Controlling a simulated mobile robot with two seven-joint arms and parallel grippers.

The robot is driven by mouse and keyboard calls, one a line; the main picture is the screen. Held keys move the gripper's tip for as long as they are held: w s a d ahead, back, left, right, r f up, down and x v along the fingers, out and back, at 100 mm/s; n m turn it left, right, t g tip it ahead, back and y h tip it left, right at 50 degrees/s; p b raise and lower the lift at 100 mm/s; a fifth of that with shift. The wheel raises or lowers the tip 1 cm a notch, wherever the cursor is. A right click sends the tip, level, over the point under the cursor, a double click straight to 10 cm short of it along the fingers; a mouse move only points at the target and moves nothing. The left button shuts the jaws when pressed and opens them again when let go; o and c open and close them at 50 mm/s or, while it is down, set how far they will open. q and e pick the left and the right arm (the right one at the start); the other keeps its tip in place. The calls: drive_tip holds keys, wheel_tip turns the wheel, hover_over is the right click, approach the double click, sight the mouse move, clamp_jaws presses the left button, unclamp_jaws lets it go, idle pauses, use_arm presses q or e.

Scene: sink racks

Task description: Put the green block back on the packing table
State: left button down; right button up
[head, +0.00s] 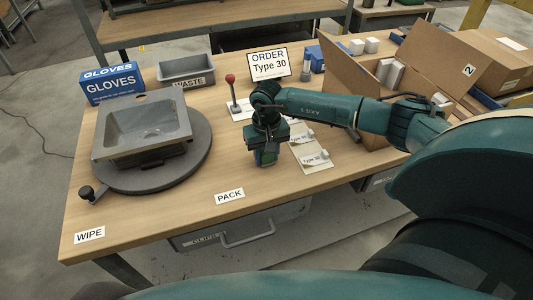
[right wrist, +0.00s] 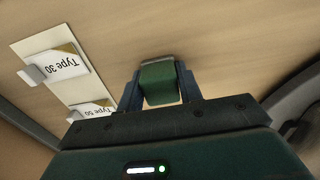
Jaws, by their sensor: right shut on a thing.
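A green block (right wrist: 158,85) is held between the two fingers of my right gripper (right wrist: 160,92), which is shut on it. In the head view my right gripper (head: 266,158) points down over the middle of the packing table (head: 190,225), beyond the PACK label (head: 229,196). The block is largely hidden there by the gripper. I cannot tell whether it touches the tabletop. My left gripper is not in view.
Cards marked Type 30 (right wrist: 62,62) and Type 50 (head: 316,158) lie beside the gripper. A sink on a turntable (head: 150,180) stands left, with a red-knobbed lever (head: 231,80) behind. The front tabletop around the PACK label is clear.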

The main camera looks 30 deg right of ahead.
drive_tip(key=o, duration=1)
drive_tip(key=shift+c, duration=0.2)
